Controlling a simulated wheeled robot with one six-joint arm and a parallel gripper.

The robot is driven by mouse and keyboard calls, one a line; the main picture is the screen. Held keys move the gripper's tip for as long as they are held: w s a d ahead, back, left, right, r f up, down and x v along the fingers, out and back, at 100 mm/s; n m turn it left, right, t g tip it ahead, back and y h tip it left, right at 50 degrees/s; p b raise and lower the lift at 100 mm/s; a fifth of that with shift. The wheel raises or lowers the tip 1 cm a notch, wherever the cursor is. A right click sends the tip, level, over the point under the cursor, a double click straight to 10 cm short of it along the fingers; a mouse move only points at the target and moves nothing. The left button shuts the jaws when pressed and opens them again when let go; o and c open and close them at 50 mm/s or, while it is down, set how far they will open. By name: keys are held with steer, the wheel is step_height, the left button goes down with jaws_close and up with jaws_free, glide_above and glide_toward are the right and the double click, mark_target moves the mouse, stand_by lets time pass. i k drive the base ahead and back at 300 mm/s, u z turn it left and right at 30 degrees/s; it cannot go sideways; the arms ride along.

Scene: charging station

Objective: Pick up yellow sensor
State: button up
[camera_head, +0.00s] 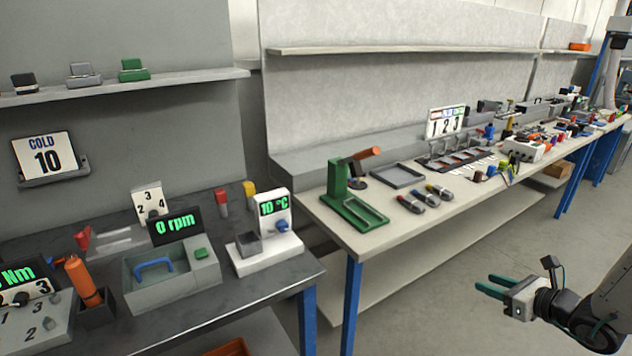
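A small yellow upright piece (249,189) stands on the dark left bench, behind the white 10 °C unit, which hides its lower part. It may be the yellow sensor, but it is too small to be sure. A similar red piece (222,200) stands just left of it. Several dark cylinders with coloured bands (438,192), one yellowish, lie on the light bench. My gripper (484,283) is at the lower right over the floor, far from both benches' pieces. Its two green fingers are apart with nothing between them.
The white 10 °C unit (264,247) and the grey 0 rpm box (170,280) crowd the left bench. A green press-like stand (350,205) and an empty grey tray (397,175) are on the light bench (480,200). The floor (420,300) left of my gripper is clear.

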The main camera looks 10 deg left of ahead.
mark_target(248, 188)
steer(key=u, duration=0.05)
steer(key=i, duration=0.85)
steer(key=u, duration=0.85)
steer(key=i, duration=0.75)
steer(key=u, duration=0.55)
